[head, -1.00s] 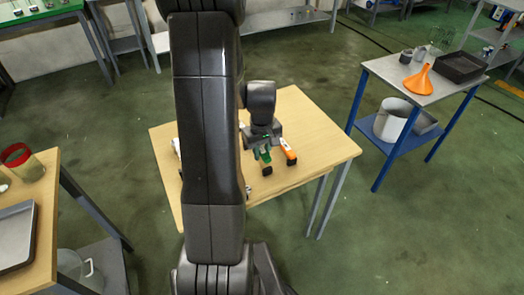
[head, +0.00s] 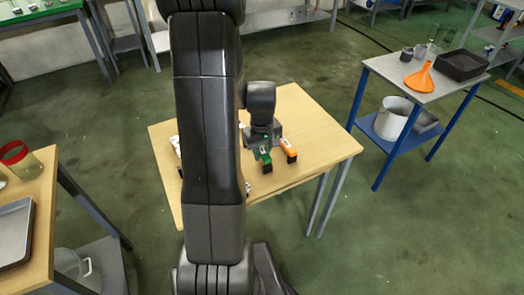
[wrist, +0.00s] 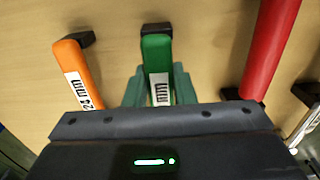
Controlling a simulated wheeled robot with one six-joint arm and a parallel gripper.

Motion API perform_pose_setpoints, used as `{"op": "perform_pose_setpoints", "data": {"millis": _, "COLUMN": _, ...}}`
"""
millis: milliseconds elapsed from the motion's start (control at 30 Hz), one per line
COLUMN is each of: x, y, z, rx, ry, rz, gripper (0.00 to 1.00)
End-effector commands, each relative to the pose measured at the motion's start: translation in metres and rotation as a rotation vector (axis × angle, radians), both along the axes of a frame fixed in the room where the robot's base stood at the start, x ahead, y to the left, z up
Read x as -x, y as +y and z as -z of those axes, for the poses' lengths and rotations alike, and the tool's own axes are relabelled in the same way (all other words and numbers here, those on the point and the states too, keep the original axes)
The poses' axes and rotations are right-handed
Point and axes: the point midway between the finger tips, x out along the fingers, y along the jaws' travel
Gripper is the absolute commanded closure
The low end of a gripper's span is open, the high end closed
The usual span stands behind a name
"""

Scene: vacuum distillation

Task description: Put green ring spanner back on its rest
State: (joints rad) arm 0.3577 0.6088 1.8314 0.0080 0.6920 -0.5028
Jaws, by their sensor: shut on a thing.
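The green spanner (head: 264,156) is at the right part of the wooden table, just right of my arm in the head view. In the wrist view its green handle (wrist: 157,60), with a white "mm" label, lies between the teal fingers of my gripper (wrist: 158,86). My gripper is shut on it. A black block (wrist: 156,29) shows at the handle's far end; whether the handle bears on it I cannot tell. The spanner's ring end is hidden by my gripper body.
An orange spanner (wrist: 80,75), labelled 24 mm, lies left of the green one with a black block at its end. A red handle (wrist: 270,45) lies to the right. The wooden table (head: 325,150) is clear on its right side. A blue-framed cart (head: 385,70) stands farther right.

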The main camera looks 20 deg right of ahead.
Motion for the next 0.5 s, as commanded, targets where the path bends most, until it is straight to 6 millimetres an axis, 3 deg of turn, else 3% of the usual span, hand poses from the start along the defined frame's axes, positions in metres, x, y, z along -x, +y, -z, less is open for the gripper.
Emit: {"op": "perform_pose_setpoints", "data": {"millis": 500, "x": 0.0, "y": 0.0, "z": 0.017, "rx": 0.0, "ry": 0.0, "rz": 0.0, "gripper": 1.0}}
